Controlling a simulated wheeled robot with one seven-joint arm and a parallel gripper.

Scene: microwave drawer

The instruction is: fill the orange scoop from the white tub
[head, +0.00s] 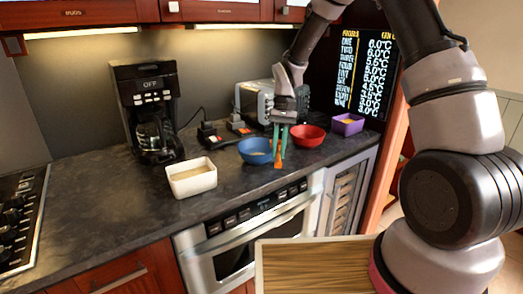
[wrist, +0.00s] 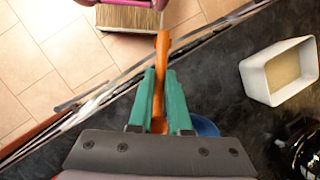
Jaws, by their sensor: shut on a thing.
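The white tub (head: 192,184) stands on the dark counter and holds a pale, grainy fill; in the wrist view it is at the right (wrist: 257,82). My gripper (head: 281,146) points down near the counter's front edge, to the right of the tub and well apart from it. Its green fingers (wrist: 161,90) are shut on the orange scoop (wrist: 162,60). The scoop also shows below the fingers in the head view (head: 279,161). Whether the scoop holds anything cannot be told.
A blue bowl (head: 250,155) is just behind my gripper, with a red bowl (head: 308,139) and a purple container (head: 347,128) to the right. A coffee maker (head: 148,95) stands behind the tub. A stove (head: 18,205) is at the left. The counter's front left is clear.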

